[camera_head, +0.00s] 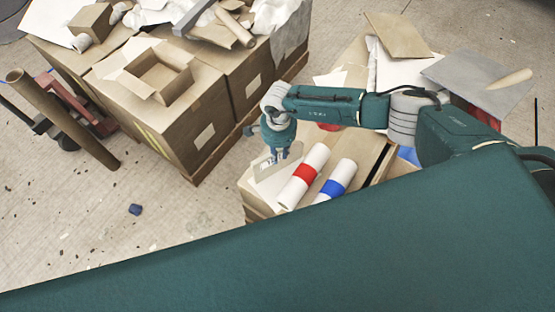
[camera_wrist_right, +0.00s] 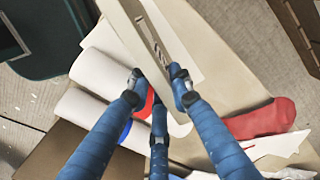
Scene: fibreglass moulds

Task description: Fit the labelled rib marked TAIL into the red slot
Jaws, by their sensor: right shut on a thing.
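My right gripper (camera_head: 278,154) is shut on a flat, pale rib (camera_head: 265,172) above the left part of the work table (camera_head: 258,208). In the right wrist view, the fingers of the right gripper (camera_wrist_right: 159,82) hold the rib (camera_wrist_right: 138,32) from both sides. Dark lettering shows on the rib's face, but I cannot read it. I cannot make out a red slot in either view. My left gripper is not in view.
Two white rolls lie beside the rib, one with a red band (camera_head: 305,173), one with a blue band (camera_head: 332,188). A red soft item (camera_wrist_right: 262,118) lies on the table. Large cardboard boxes (camera_head: 160,110) stand at the left. A blue object (camera_head: 136,209) lies on the floor.

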